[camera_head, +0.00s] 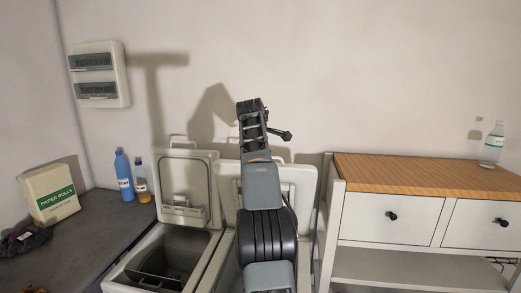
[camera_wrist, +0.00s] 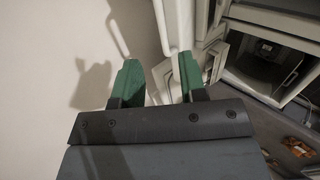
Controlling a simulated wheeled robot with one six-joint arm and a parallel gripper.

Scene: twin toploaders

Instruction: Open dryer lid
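Two white toploaders stand side by side in the head view; which is the dryer I cannot tell. The left toploader (camera_head: 128,275) has its lid (camera_head: 188,184) standing upright and its dark drum (camera_head: 170,262) showing. The right toploader's lid (camera_head: 299,182) also stands upright, partly hidden behind my arm. In the wrist view my gripper (camera_wrist: 158,72) is open, with its green fingertips spread. A white lid edge (camera_wrist: 164,74) shows near and between the fingertips; contact is unclear. My arm hides most of the right machine's opening.
A dark counter (camera_head: 105,225) at left holds a blue bottle (camera_head: 123,176), an amber bottle (camera_head: 141,183) and a paper rolls box (camera_head: 50,194). A wood-topped cabinet (camera_head: 420,172) stands close on the right, with a clear bottle (camera_head: 492,147). The wall above is mostly free.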

